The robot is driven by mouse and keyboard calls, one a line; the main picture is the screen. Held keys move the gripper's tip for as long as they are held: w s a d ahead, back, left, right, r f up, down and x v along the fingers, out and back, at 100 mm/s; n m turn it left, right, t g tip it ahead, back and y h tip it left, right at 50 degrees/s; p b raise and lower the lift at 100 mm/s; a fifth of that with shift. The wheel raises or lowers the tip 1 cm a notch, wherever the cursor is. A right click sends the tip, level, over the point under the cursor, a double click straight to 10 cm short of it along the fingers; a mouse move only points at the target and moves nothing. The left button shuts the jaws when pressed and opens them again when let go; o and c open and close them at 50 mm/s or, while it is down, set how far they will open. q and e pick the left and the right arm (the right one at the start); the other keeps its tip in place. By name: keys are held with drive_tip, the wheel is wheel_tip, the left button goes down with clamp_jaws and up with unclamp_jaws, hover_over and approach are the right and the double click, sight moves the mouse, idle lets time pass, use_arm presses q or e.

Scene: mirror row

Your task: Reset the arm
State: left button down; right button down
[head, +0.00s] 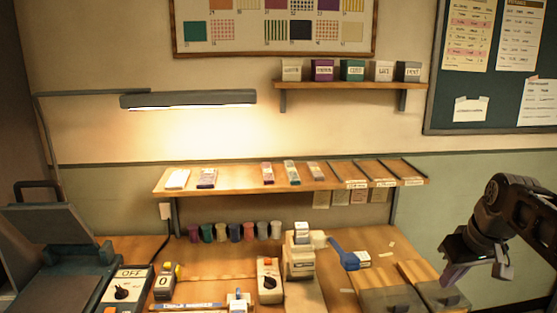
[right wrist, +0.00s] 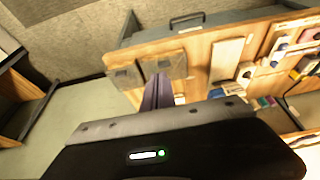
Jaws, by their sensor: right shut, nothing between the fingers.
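My right arm comes in from the right edge of the head view. My left gripper does not show in either view.
The wooden workbench (head: 215,258) holds a blue-handled tool (head: 343,254), a switch box (head: 126,288) and several small cups. Above it are a sloped shelf (head: 230,178) and a lamp (head: 188,99).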

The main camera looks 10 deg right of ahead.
drive_tip(key=w+a+f+y, duration=0.1)
drive_tip(key=w+a+f, duration=0.15)
drive_tip(key=f, duration=0.35)
drive_tip(key=w+a+f+b, duration=0.1)
drive_tip(key=a+f, duration=0.3)
drive_tip(key=f, duration=0.2)
drive_tip(key=w+a+f+y, duration=0.1)
drive_tip(key=w+a+f, duration=0.15)
drive_tip(key=f, duration=0.45)
drive_tip(key=s+a+f+g+y+b, duration=0.1)
drive_tip(key=s+a+f, duration=0.1)
drive_tip(key=a+f, duration=0.5)
drive_tip(key=s+a+f+b, duration=0.15)
drive_tip(key=a+f, duration=0.25)
drive_tip(key=f, duration=0.5)
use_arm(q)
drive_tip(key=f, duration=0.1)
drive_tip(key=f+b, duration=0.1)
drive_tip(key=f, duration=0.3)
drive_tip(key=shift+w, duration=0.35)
use_arm(e)
drive_tip(key=s+a+f+g, duration=0.1)
drive_tip(key=s+a+f, duration=0.6)
drive_tip(key=s, duration=0.4)
drive_tip(key=s+a+f+m+g+y, duration=0.1)
drive_tip(key=s+a+f, duration=0.7)
drive_tip(key=s+f, duration=0.2)
drive_tip(key=shift+s+m, duration=0.3)
drive_tip(key=shift+s, duration=0.35)
drive_tip(key=shift+f, duration=0.1)
